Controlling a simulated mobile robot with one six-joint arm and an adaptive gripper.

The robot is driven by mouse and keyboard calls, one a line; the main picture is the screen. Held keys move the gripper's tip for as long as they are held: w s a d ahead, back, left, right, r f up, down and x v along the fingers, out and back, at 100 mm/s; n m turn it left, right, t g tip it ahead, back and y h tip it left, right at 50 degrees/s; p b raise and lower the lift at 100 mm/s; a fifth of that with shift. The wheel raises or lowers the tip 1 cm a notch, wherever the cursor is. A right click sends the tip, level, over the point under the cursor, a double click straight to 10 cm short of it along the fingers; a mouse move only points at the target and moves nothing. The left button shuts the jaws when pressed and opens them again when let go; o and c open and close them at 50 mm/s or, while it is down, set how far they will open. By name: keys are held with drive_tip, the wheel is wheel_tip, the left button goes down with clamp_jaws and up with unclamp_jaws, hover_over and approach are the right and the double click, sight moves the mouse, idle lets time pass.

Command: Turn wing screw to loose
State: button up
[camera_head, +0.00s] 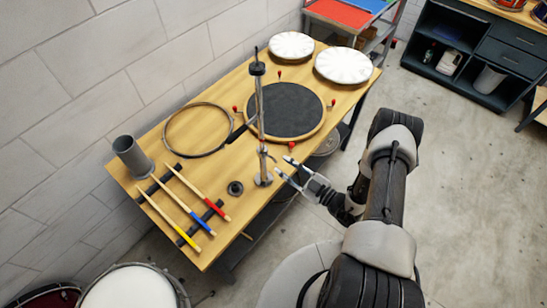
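A metal stand (260,110) rises upright from the wooden bench, with a black fitting at its top and a small round foot (263,181) near the bench's front edge. A small metal piece on the lower rod, which looks like the wing screw (264,153), is too small to tell its turn angle. My gripper (281,166) is just right of the lower rod at about that height in the picture. Its two fingers are spread, point left toward the rod, and appear empty. I cannot tell whether a fingertip touches anything.
A dark round drum pad (285,108) with red knobs and two white discs (291,46) (343,66) lie behind. A hoop (197,130), a grey cup (132,157), coloured sticks (190,207) on black rests and a black ring (235,188) lie left.

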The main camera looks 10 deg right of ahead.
sight(275, 160)
drive_tip(key=x, duration=0.6)
drive_tip(key=shift+a, duration=0.1)
clamp_jaws()
idle(0.3)
